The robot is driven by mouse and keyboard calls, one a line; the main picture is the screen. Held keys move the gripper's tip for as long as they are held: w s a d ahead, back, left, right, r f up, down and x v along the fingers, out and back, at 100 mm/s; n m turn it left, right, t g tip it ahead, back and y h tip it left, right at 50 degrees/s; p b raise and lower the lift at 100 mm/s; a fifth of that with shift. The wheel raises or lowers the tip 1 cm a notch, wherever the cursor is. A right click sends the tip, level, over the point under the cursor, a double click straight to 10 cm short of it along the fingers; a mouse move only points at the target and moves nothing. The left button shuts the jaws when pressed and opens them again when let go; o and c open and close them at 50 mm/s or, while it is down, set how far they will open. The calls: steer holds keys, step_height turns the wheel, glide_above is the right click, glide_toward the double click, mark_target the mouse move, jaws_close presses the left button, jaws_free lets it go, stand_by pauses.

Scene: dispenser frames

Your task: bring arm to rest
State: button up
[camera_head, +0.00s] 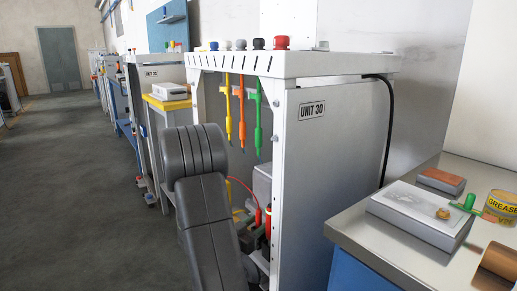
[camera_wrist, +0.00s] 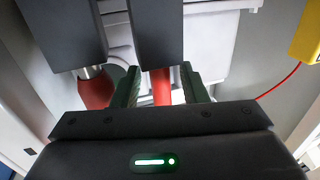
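My arm's dark grey links (camera_head: 205,205) rise in front of the dispenser frame marked UNIT 30 (camera_head: 330,165) in the head view. My gripper is hidden in that view. In the wrist view my gripper (camera_wrist: 161,72) has two dark green fingers spread apart. A red cylinder (camera_wrist: 161,88) shows between them, below a dark grey block (camera_wrist: 160,35), with light gaps on both sides. I cannot tell how deep it lies between the fingers. A second dark red piece with a metal collar (camera_wrist: 95,90) is left of the fingers.
Yellow, orange and green tools (camera_head: 241,110) hang from the frame's top. A black cable (camera_head: 391,130) runs down its side. A bench (camera_head: 400,243) at right holds a grey block (camera_head: 415,212) and a grease can (camera_head: 500,206). The floor (camera_head: 70,190) at left is open.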

mark_target(257, 217)
steer(key=shift+w+d+f+b, duration=0.35)
steer(key=shift+w+d+f, duration=0.1)
steer(key=shift+w, duration=0.1)
steer(key=shift+s+a+r+p, duration=0.1)
steer(key=shift+r+p, duration=0.85)
steer(key=shift+r, duration=0.9)
